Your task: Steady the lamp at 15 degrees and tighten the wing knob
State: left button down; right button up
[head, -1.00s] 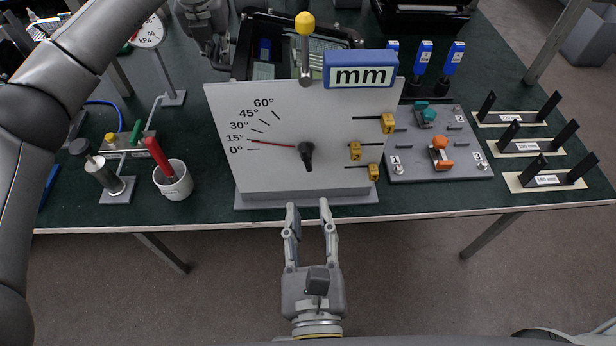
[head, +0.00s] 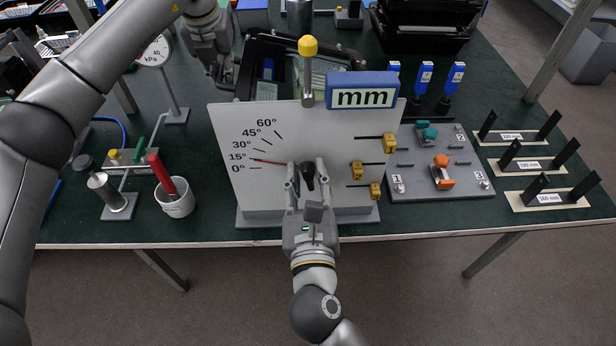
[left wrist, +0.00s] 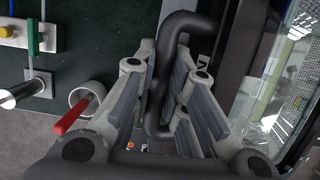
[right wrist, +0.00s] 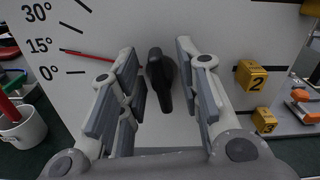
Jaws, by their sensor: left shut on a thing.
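The lamp (head: 345,47), a dark-framed box, lies behind the upright grey scale panel (head: 235,130) and is partly hidden by it. My left gripper (head: 226,76) is at its left side. In the left wrist view it is shut on the lamp's black tubular handle (left wrist: 182,24). A red pointer (head: 272,162) on the panel reads about at the 15° mark. The black wing knob (right wrist: 158,75) is at the pointer's pivot and stands roughly upright. My right gripper (head: 307,176) is open, its fingers on both sides of the knob with gaps.
Yellow numbered blocks (head: 375,190) stick out on the panel's right. A blue "mm" display (head: 362,90) and a yellow-topped post (head: 307,48) stand at its top edge. A white cup with a red-handled tool (head: 178,204) stands left. A grey fixture plate (head: 455,180) lies right.

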grip_shut()
jog(key=shift+d+m, duration=0.15)
jog(key=shift+m, duration=1.35)
grip_release()
jog(key=shift+s, duration=0.1)
jog(key=s, duration=1.2)
